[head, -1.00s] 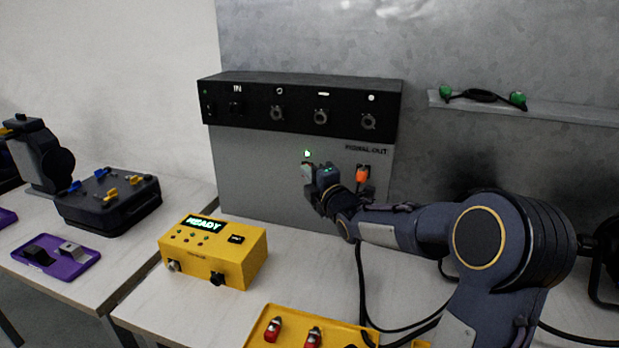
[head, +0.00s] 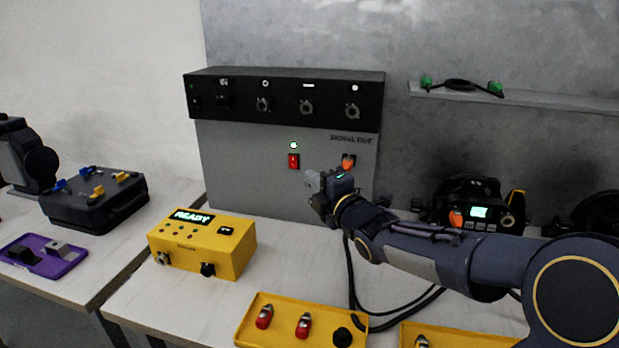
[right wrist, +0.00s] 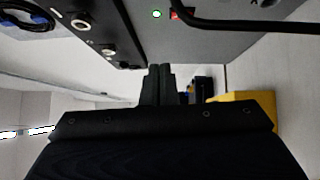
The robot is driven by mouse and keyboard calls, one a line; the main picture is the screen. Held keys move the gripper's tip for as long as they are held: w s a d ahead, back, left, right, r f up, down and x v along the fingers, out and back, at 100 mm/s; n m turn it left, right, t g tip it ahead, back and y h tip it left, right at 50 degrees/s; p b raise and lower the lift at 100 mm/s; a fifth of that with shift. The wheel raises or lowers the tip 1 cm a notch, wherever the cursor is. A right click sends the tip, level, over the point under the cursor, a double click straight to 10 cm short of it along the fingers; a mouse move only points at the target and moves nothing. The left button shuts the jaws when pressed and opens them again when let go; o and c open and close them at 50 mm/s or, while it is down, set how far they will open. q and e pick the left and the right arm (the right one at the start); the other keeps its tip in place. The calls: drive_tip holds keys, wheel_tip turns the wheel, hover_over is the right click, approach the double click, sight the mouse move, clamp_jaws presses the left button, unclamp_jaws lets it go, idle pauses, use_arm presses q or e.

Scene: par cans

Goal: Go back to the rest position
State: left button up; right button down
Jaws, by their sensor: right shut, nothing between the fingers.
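My right gripper (head: 318,190) is shut and empty. In the head view it hangs in front of the grey cabinet (head: 235,175), to the right of the red switch (head: 293,161) and below the orange plug (head: 348,162). A green light (head: 293,145) glows above the switch. In the right wrist view the closed fingers (right wrist: 158,85) point toward the cabinet (right wrist: 205,45), apart from it. My left gripper does not show.
A yellow box (head: 205,245) reading READY stands on the table left of my right arm. Yellow trays (head: 270,340) with red connectors lie at the front. Black cables run under my right forearm. A black device (head: 480,205) with a lit screen stands behind it.

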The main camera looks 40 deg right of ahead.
idle(0.5)
drive_tip(key=s+a+f+m+g+y, duration=0.2)
drive_tip(key=s+a+f+m+g, duration=0.3)
drive_tip(key=s, duration=0.4)
drive_tip(key=s+a+f+m+g+y, duration=0.1)
drive_tip(key=s+a+f+m+g, duration=0.2)
drive_tip(key=s+a+f+m, duration=0.4)
drive_tip(key=s+a+f+m+g+y, duration=0.2)
drive_tip(key=s+a+f+m+g, duration=0.25)
drive_tip(key=s+m, duration=0.4)
wheel_tip(320, 180, up, 13)
drive_tip(key=s+a+n+p, duration=0.1)
drive_tip(key=s+p, duration=0.1)
drive_tip(key=p, duration=1.2)
drive_tip(key=shift+s+a+f, duration=0.15)
drive_tip(key=shift+s, duration=0.1)
drive_tip(key=shift+g, duration=0.25)
